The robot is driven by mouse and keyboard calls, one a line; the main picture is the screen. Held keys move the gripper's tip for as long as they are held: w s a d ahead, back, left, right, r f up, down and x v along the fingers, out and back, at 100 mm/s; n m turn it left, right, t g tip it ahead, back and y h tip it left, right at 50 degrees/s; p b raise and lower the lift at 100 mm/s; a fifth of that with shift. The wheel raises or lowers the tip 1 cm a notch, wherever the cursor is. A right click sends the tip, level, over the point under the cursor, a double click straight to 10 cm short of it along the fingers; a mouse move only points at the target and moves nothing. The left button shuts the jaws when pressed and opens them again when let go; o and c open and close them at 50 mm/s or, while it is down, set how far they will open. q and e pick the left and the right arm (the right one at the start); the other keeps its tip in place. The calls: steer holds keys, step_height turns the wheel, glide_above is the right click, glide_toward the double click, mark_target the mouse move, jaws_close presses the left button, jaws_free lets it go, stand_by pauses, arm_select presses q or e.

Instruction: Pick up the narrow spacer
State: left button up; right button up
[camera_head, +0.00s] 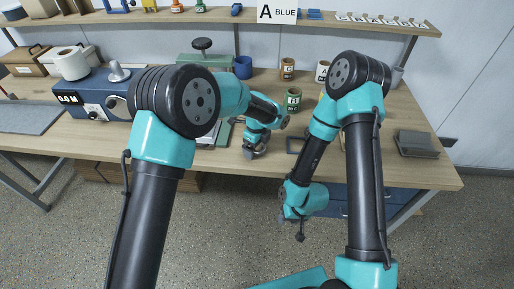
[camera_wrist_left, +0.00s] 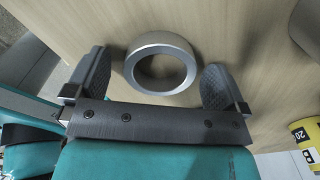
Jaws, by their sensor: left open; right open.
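A silver-grey ring (camera_wrist_left: 184,85), which looks like the narrow spacer, lies flat on the wooden table in the left wrist view. My left gripper (camera_wrist_left: 155,62) is open, with one finger on each side of the ring and a gap to both. In the head view my left gripper (camera_head: 255,152) is low over the front part of the table and largely hides what is under it. My right gripper (camera_head: 299,232) is open and empty, hanging in front of the table edge above the floor.
A yellow-banded object marked 20 (camera_wrist_left: 304,134) shows at the left wrist view's lower right. A green can (camera_head: 292,98) and a brown can (camera_head: 287,68) stand behind my left gripper. A blue machine (camera_head: 95,92) is on the left, a grey block (camera_head: 417,144) on the right.

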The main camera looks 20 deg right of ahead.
arm_select(q)
steer(key=shift+c, duration=0.2)
steer(key=c, duration=0.9)
steer(key=shift+r, duration=0.1)
steer(key=shift+c, duration=0.2)
steer(key=shift+r, duration=1.5)
steer(key=shift+s+r, duration=0.2)
steer(key=shift+r, duration=0.05)
steer(key=s+a+r, duration=0.1)
steer(key=s+a, duration=0.3)
steer(key=s, duration=1.1)
steer(key=shift+a+r, duration=0.15)
steer(key=shift+a, duration=0.05)
